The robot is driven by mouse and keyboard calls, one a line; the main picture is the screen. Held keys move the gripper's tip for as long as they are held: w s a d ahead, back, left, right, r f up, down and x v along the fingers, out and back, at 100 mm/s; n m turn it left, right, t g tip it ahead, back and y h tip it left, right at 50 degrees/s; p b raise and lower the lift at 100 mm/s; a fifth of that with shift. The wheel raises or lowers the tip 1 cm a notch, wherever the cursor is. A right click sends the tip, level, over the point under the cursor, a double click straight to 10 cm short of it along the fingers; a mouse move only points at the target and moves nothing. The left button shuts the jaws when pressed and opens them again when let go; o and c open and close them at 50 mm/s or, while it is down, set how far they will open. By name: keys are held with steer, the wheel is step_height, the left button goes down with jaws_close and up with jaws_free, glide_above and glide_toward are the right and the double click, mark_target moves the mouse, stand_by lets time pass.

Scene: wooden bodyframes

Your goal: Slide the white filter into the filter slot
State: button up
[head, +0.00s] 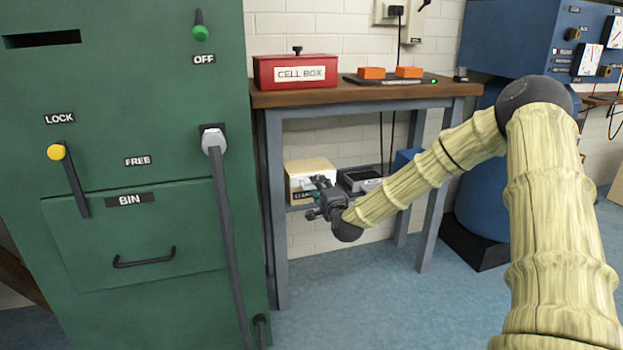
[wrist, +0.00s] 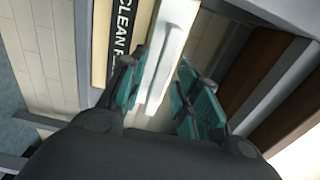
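The white filter (wrist: 168,58) stands as a thin pale slab beside the box labelled "CLEAN F…" in the wrist view. My gripper (wrist: 165,95) has its teal fingers on either side of the filter. A gap shows between the filter and the right finger; the left finger is close to it, and I cannot tell whether they touch. In the head view my gripper (head: 318,198) is at the lower shelf, in front of the cream box (head: 300,172). A dark horizontal slot (head: 42,39) is high on the green cabinet (head: 110,90); no label shows on it.
A workbench (head: 360,93) stands above the shelf, with a red cell box (head: 295,71) on top. A black tray (head: 360,180) sits right of my gripper. Bench legs and the cabinet's long grey lever (head: 228,230) stand nearby. Blue floor is clear in front.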

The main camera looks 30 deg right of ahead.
steer(key=shift+c, duration=0.5)
jaws_close()
steer(key=shift+s+a+p, duration=0.15)
steer(key=shift+s+p, duration=0.15)
steer(key=shift+s, duration=0.4)
steer(key=p+v, duration=0.4)
steer(key=v, duration=0.7)
steer(key=shift+s+a, duration=0.2)
steer(key=shift+s, duration=0.05)
stand_by(2.0)
stand_by(0.4)
